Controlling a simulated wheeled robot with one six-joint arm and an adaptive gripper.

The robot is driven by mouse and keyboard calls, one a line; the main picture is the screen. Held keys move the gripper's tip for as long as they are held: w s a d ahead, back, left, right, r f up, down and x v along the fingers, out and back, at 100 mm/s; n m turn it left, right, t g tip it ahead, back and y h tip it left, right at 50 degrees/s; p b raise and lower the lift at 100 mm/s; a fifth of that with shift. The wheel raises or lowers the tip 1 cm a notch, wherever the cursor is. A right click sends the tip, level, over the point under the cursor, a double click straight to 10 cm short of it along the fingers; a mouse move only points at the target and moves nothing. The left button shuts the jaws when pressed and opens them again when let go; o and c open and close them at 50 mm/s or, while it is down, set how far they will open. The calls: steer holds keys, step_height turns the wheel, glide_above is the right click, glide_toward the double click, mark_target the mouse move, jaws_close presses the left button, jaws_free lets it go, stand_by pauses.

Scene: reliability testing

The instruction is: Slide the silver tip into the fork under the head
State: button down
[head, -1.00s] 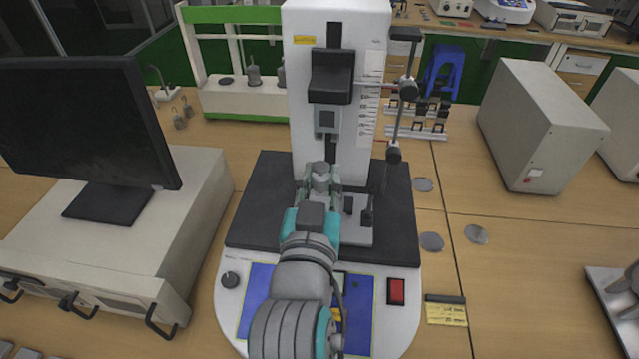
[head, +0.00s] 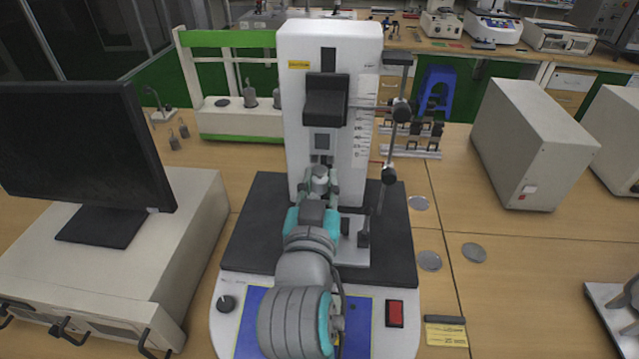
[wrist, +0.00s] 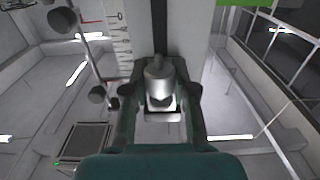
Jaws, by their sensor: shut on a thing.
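The white test machine (head: 290,110) stands in the middle of the head view. Its black head (head: 326,100) sits on the column, with a grey fork piece (head: 322,142) below it. My gripper (head: 319,184) is just below this fork, in front of the column. It is shut on the silver tip (wrist: 158,82), which stands upright between the fingers in the wrist view. The tip's top (head: 319,171) shows small in the head view, close under the fork. I cannot tell whether they touch. My wrist hides part of the machine's base.
A jointed rod with black clamps (head: 389,174) stands close right of the gripper. The dark base plate (head: 250,240) lies below. A monitor (head: 85,150) is at left, a grey box (head: 530,140) at right. Metal discs (head: 429,260) lie on the table.

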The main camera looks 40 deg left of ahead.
mark_target(319, 189)
steer(key=shift+x, duration=2.6)
stand_by(0.6)
stand_by(0.4)
steer(key=c, duration=0.8)
jaws_free()
steer(key=shift+c, duration=0.2)
steer(key=shift+s+d, duration=0.1)
steer(key=v, duration=1.1)
steer(key=shift+s+d, duration=0.15)
steer(key=shift+s, duration=0.25)
